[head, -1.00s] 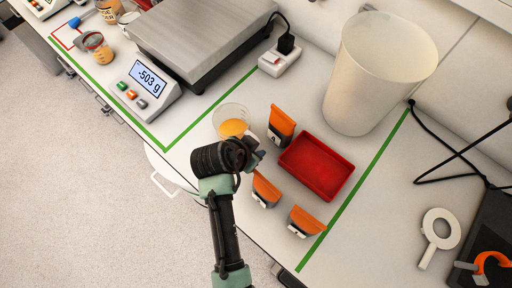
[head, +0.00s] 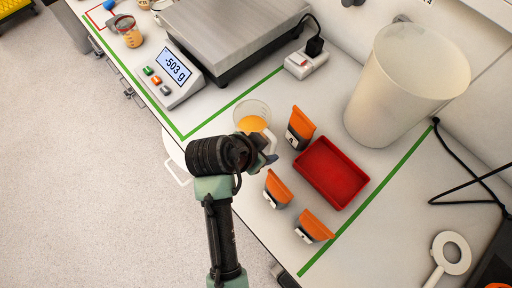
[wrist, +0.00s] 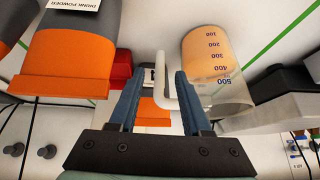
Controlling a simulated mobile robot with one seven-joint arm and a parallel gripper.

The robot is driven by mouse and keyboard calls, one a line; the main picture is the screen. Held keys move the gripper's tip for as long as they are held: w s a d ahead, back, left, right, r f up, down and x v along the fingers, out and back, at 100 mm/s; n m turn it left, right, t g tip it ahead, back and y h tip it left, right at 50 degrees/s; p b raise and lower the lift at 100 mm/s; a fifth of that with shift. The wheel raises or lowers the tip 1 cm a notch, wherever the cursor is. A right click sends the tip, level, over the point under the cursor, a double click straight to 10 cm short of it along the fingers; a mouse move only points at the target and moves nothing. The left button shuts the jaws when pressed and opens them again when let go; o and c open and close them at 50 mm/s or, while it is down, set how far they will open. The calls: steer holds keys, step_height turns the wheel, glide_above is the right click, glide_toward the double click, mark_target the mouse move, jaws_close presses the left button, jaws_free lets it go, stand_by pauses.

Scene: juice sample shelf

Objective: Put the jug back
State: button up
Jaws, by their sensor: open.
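A clear measuring jug (head: 252,118) with orange juice stands on the white bench, just past my gripper in the head view. In the wrist view the jug (wrist: 226,92) is at upper right, with printed volume marks. Its pale handle (wrist: 164,88) lies between my two blue-grey fingers. My gripper (wrist: 160,98) is open around the handle, with a gap visible on the left side; contact on the right side is unclear. In the head view my wrist hides part of the jug's near side, and my gripper (head: 268,150) shows beside it.
Orange-topped containers (head: 300,125) and a red tray (head: 330,172) stand close right of the jug. A large pale bin (head: 395,95) is behind. A scale (head: 235,30) is at upper left; another small jug (head: 129,32) stands beyond it. Green tape lines mark the bench.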

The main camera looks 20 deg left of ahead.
steer(key=v, duration=0.6)
steer(key=w+r+n+t+y, duration=0.15)
steer(key=w+r+t, duration=0.4)
steer(key=r, duration=0.75)
steer(key=w+r+n+t+y, duration=0.15)
steer(key=w+r+t, duration=0.4)
steer(key=r, duration=0.75)
steer(key=s+d+r+n+t, duration=0.1)
steer(key=s+d+r+t, duration=0.1)
steer(key=r, duration=0.8)
steer(key=s+d+r+n+t, duration=0.1)
steer(key=s+r+t, duration=0.3)
steer(key=r, duration=0.6)
steer(key=s+d+r+n+t, duration=0.1)
steer(key=s+d+r+t, duration=0.2)
steer(key=r, duration=0.8)
steer(key=shift+s+d+n+t, duration=0.15)
steer(key=shift+d+n+t, duration=0.3)
steer(key=shift+t, duration=0.35)
steer(key=shift+r, duration=0.1)
